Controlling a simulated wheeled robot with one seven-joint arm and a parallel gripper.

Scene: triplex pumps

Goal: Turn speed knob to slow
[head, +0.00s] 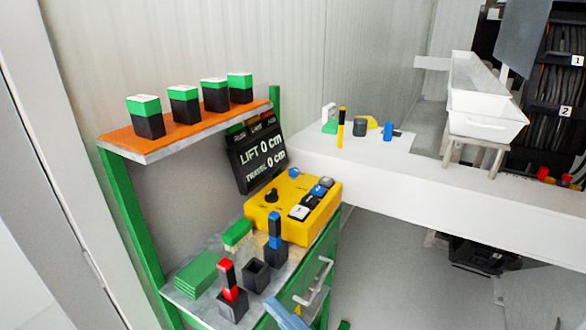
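A yellow control box (270,222) sits on the lower shelf of a green-framed rack. On its top left is a black knob (272,195) with small marks beside it, too small to read. I cannot tell its setting. A small blue knob or button (294,173) sits at the box's back edge. Blue, dark and white push buttons (299,212) run along its right side.
A black display (258,155) reads LIFT 0 cm and TRAVEL 0 cm. Red-handled (228,280) and blue-handled (275,232) items stand in black holders before the box. Green-topped black blocks (184,106) line the orange upper shelf. A white counter (400,170) is at right.

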